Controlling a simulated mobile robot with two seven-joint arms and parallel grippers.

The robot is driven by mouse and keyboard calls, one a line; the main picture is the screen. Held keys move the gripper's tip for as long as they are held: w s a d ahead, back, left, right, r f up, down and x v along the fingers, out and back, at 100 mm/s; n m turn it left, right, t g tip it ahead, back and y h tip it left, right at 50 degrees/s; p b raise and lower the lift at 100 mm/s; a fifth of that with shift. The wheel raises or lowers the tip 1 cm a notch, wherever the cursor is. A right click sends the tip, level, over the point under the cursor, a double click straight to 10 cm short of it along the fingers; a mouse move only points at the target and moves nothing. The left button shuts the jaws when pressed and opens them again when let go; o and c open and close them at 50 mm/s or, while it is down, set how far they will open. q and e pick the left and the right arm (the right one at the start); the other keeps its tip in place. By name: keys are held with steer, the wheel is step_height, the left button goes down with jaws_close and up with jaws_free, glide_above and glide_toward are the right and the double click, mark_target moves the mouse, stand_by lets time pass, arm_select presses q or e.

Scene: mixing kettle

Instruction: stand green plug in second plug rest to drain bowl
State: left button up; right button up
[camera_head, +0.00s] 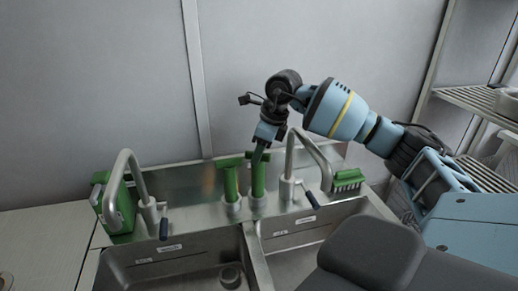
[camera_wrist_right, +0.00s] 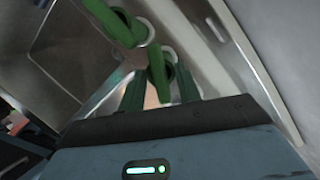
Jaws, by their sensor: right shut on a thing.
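Two green plugs with T-shaped tops stand upright side by side on the steel ledge behind the bowls. The left plug (camera_head: 231,184) stands in a pale round rest (camera_head: 232,210). The right plug (camera_head: 258,183) is in or directly over the second rest (camera_head: 258,206); I cannot tell if it is fully seated. My right gripper (camera_head: 259,157) is shut on the top of the right plug from above. In the right wrist view the held plug (camera_wrist_right: 157,68) is between the fingers, with the other plug (camera_wrist_right: 112,20) beside it. My left gripper is not in view.
The left bowl (camera_head: 180,262) shows a round drain (camera_head: 231,276). The right bowl (camera_head: 305,236) is partly hidden. Curved taps (camera_head: 127,160) and (camera_head: 316,152) rise on both sides of the plugs. A green brush (camera_head: 348,178) is at right, and a wire shelf (camera_head: 480,102) stands further right.

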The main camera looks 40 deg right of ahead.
steer(key=shift+f, duration=0.2)
stand_by(0.6)
steer(key=o, duration=1.1)
steer(key=shift+o, duration=0.4)
steer(key=o, duration=0.4)
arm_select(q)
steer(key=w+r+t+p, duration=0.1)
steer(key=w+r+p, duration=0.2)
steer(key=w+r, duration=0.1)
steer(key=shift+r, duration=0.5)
arm_select(e)
steer(key=shift+v, duration=3.5)
